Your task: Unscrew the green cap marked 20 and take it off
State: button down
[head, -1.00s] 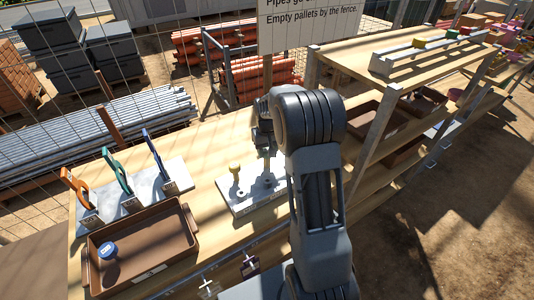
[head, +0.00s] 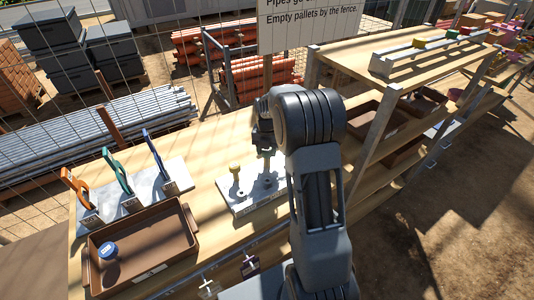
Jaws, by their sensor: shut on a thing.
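My gripper (head: 265,146) is over the right part of the pale plate (head: 238,208) on the wooden bench. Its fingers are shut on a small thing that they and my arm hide. I take this to be the green cap, but its colour and mark cannot be made out. A post (head: 268,181) stands on the plate below my gripper. A yellow cap (head: 235,168) sits on another post to the left. My arm covers the plate's right end.
A brown tray (head: 190,218) holding a blue-topped round thing (head: 108,251) is at the front left. Orange, teal and blue handles (head: 153,145) stand on a grey board behind it. A wooden shelf (head: 345,68) rises close on the right.

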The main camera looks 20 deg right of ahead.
jog(key=shift+c, duration=2.3)
grip_release()
jog(key=shift+o, duration=0.3)
